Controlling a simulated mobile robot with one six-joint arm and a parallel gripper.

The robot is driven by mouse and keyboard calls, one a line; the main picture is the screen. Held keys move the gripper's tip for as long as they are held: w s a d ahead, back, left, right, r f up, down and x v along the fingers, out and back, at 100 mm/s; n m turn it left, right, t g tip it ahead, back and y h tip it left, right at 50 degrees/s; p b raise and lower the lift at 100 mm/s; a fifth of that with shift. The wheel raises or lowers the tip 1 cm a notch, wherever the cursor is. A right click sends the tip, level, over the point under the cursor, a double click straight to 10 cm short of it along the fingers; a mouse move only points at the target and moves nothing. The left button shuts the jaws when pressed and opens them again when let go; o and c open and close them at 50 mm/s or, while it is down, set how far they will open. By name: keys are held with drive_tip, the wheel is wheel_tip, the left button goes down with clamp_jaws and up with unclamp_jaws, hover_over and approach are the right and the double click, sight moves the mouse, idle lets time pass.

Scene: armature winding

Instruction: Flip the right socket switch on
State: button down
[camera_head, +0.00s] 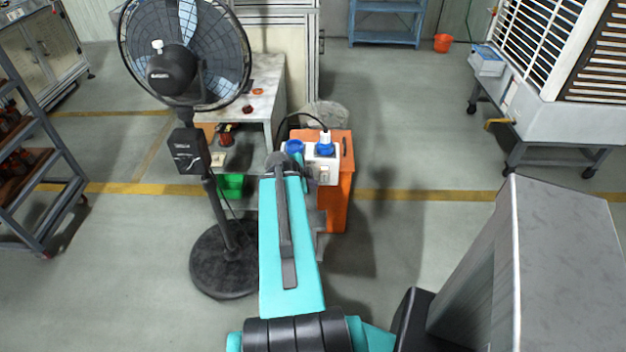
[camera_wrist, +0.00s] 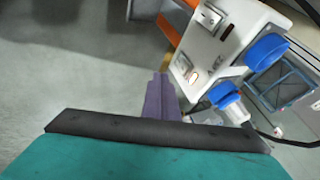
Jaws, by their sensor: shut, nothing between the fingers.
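The white socket box (camera_head: 311,173) sits on top of an orange stand, with a blue socket on each side. The right switch (camera_head: 324,174) is below the right blue socket (camera_head: 325,150), which has a white plug in it. My arm covers the left switch in the head view. In the wrist view the box is tilted, and the right switch (camera_wrist: 190,72) is at its lower left, the left switch (camera_wrist: 209,17) higher up. My gripper (camera_wrist: 161,80) is shut and empty, its tip close beside the right switch in the picture. Contact and the switch's position cannot be told.
A black fan (camera_head: 185,60) on a round base stands left of my arm. The orange stand (camera_head: 338,205) is under the box, and a black cable (camera_head: 305,116) arches over it. A white table (camera_head: 262,88) is behind. Floor to the right of the stand is clear.

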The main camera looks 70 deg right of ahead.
drive_tip(key=shift+a+r+p, duration=0.45)
drive_tip(key=shift+r+p, duration=0.05)
drive_tip(key=shift+p, duration=1.1)
drive_tip(key=shift+w, duration=0.1)
drive_tip(key=w+a+f+n+t+y, duration=0.1)
drive_tip(key=w+a+f+n, duration=0.1)
drive_tip(key=w+a+f, duration=0.5)
drive_tip(key=w+a+f+n, duration=0.25)
drive_tip(key=w+a, duration=0.25)
drive_tip(key=a, duration=0.5)
drive_tip(key=w+a+f+n+t+y, duration=0.15)
drive_tip(key=w+a+f, duration=0.3)
drive_tip(key=a, duration=0.45)
drive_tip(key=a+f+n+g, duration=0.1)
drive_tip(key=a+f+n, duration=0.35)
drive_tip(key=a, duration=0.55)
drive_tip(key=s+a+f+n+g+y, duration=0.2)
drive_tip(key=s+a+f+n, duration=0.1)
drive_tip(key=s+a+n, duration=0.4)
drive_tip(key=s+a+f+n+g+y, duration=0.2)
drive_tip(key=s+a+n, duration=0.5)
drive_tip(key=a+n, duration=0.6)
drive_tip(key=shift+s+a+f+g+y, duration=0.35)
drive_tip(key=shift+a+f+g, duration=0.15)
drive_tip(key=shift+f+g, duration=0.15)
